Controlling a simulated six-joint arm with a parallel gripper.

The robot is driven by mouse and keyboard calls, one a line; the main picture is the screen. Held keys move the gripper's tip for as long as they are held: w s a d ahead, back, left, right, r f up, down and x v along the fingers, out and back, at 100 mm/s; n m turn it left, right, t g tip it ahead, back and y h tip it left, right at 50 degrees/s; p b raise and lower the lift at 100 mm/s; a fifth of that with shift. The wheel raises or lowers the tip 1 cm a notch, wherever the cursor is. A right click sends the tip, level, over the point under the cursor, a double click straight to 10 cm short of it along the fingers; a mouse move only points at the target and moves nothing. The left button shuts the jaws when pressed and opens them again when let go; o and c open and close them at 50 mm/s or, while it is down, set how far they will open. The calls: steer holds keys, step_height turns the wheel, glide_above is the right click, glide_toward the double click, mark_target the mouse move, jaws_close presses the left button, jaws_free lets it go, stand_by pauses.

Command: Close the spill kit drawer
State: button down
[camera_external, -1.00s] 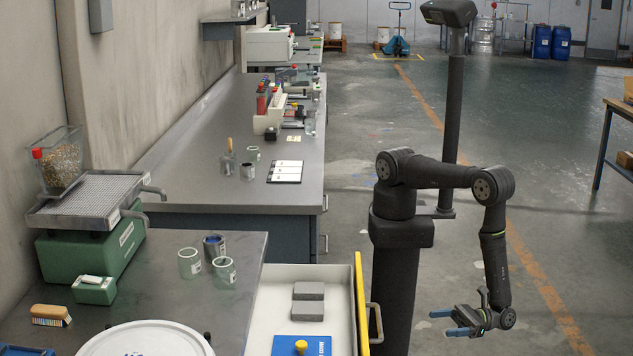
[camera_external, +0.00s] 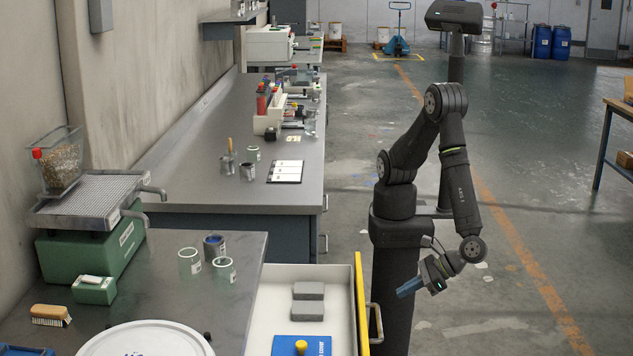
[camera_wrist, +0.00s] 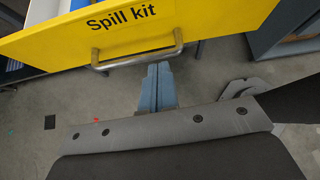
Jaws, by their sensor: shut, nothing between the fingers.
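The spill kit drawer (camera_external: 272,293) stands pulled out from the bench, with a yellow front (camera_external: 361,300) and a metal bar handle (camera_external: 376,322). In the wrist view its yellow front (camera_wrist: 120,30) reads "Spill kit", and the handle (camera_wrist: 136,58) runs along its lower edge. Inside lie two grey blocks (camera_external: 308,300) and a blue item with a yellow knob (camera_external: 300,346). My gripper (camera_external: 402,292) is shut and empty, to the right of the handle and apart from it in the external view. In the wrist view the blue fingertips (camera_wrist: 158,72) appear just below the handle.
The bench top (camera_external: 215,290) carries a white lid (camera_external: 145,342), jars, a brush (camera_external: 50,314) and a green sieve machine (camera_external: 90,245). A second bench (camera_external: 200,190) stands behind. Open floor (camera_external: 560,250) lies to the right.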

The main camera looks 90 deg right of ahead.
steer(key=w+f+g, duration=0.2)
steer(key=w+f, duration=0.2)
steer(key=w, duration=0.4)
steer(key=shift+w+d+f+m, duration=0.2)
steer(key=shift+d+f+m, duration=0.1)
steer(key=shift+d+f, duration=0.15)
steer(key=shift+w+r, duration=0.1)
glide_above(270, 317)
steer(key=shift+w, duration=0.1)
stand_by(0.5)
steer(key=shift+w+r, duration=0.15)
steer(key=shift+s+r, duration=0.3)
steer(key=shift+r, duration=0.05)
steer(key=v, duration=0.9)
steer(key=shift+s+f, duration=0.15)
steer(key=shift+s, duration=0.3)
